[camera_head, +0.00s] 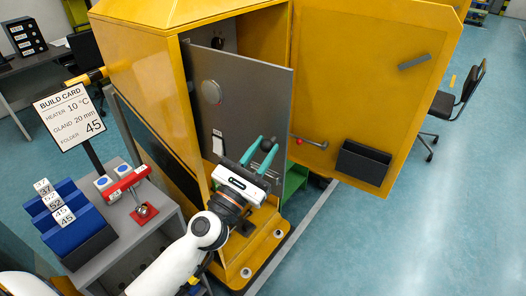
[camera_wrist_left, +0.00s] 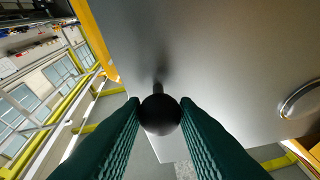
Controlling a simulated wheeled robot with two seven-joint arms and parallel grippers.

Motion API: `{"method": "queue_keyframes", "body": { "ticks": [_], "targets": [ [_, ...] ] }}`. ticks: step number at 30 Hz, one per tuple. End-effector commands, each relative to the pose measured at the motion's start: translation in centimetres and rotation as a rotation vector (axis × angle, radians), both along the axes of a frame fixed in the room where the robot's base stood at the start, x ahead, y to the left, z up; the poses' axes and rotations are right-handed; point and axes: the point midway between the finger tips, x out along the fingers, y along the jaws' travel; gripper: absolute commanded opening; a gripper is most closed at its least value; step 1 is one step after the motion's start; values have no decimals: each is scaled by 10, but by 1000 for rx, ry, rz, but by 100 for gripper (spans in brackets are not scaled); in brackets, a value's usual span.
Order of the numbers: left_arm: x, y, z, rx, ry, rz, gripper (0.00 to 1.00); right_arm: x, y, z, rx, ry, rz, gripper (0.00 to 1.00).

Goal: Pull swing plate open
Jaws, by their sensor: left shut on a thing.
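The swing plate (camera_head: 250,95) is a grey upright panel in the opening of the yellow cabinet. It carries a round disc, a small white label and a black ball knob (camera_head: 267,145) low on its face. A dark gap shows above and behind its top edge. My left gripper (camera_head: 260,152), with green fingers, is at the knob. In the left wrist view the black knob (camera_wrist_left: 160,114) sits between the two fingers, which are shut on it. The plate's grey face (camera_wrist_left: 215,60) fills the upper right there. My right gripper is not in view.
The yellow cabinet door (camera_head: 370,80) stands wide open at right, with a black bin (camera_head: 363,162) and a red-tipped handle (camera_head: 310,142). A build card (camera_head: 69,117) stands behind.

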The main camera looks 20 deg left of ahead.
Motion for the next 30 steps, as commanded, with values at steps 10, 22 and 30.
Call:
{"method": "queue_keyframes", "body": {
  "ticks": [10, 22, 30],
  "targets": [
    [1, 5, 2, 0, -3, 13, 0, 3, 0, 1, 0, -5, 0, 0],
    [1, 4, 1, 1, -3, 10, 48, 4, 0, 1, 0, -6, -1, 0],
    [-4, 4, -3, 0, -1, 7, 48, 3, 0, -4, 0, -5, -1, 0]
  ]
}}
